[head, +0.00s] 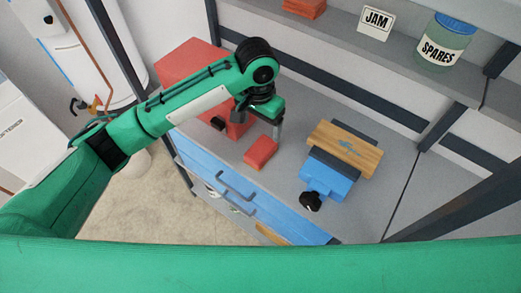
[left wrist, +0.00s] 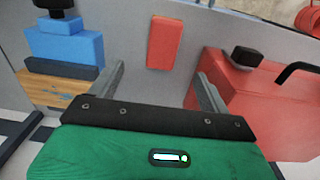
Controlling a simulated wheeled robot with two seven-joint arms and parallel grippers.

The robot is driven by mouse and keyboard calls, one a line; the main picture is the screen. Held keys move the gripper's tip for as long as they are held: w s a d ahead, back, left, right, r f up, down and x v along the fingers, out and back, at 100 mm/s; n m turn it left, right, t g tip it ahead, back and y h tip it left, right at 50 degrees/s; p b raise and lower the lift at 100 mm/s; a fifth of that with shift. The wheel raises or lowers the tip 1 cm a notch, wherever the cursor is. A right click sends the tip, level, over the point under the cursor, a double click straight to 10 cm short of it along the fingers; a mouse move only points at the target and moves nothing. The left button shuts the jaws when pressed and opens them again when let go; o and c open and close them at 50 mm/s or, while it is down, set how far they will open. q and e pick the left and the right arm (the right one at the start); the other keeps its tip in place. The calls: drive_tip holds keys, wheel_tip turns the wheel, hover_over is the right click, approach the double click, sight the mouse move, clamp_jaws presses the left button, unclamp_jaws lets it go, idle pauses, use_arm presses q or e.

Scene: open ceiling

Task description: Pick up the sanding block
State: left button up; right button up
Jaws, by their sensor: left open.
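A small red block (head: 261,152), which I take to be the sanding block, lies on the grey bench top near its front edge. In the left wrist view the red block (left wrist: 164,42) shows ahead of the fingers, centred between them and apart from both. My left gripper (head: 262,128) is open and empty, pointing down just behind and above the block. Its two fingers (left wrist: 160,80) show in the left wrist view with bare bench between them. My right gripper is not in view.
A blue vise (head: 328,178) with a wooden board (head: 345,149) stands right of the block. A red box-like thing (head: 181,62) with a black knob stands to the left. Blue drawers (head: 215,175) lie below the bench edge. A shelf above holds a SPARES jar (head: 444,45) and a JAM sign (head: 375,22).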

use_arm(q)
drive_tip(key=p, duration=0.2)
hover_over(261, 148)
drive_tip(key=f, duration=0.7)
drive_tip(key=shift+s+a+f, duration=0.3)
drive_tip(key=f, duration=0.1)
drive_tip(key=f+p, duration=0.1)
drive_tip(key=f, duration=0.2)
drive_tip(key=shift+w+d+f, duration=0.2)
drive_tip(key=shift+d+f, duration=0.05)
drive_tip(key=shift+f, duration=0.05)
drive_tip(key=shift+f+p, duration=0.3)
drive_tip(key=shift+f, duration=0.2)
drive_tip(key=c, duration=1.1)
drive_tip(key=shift+r, duration=0.15)
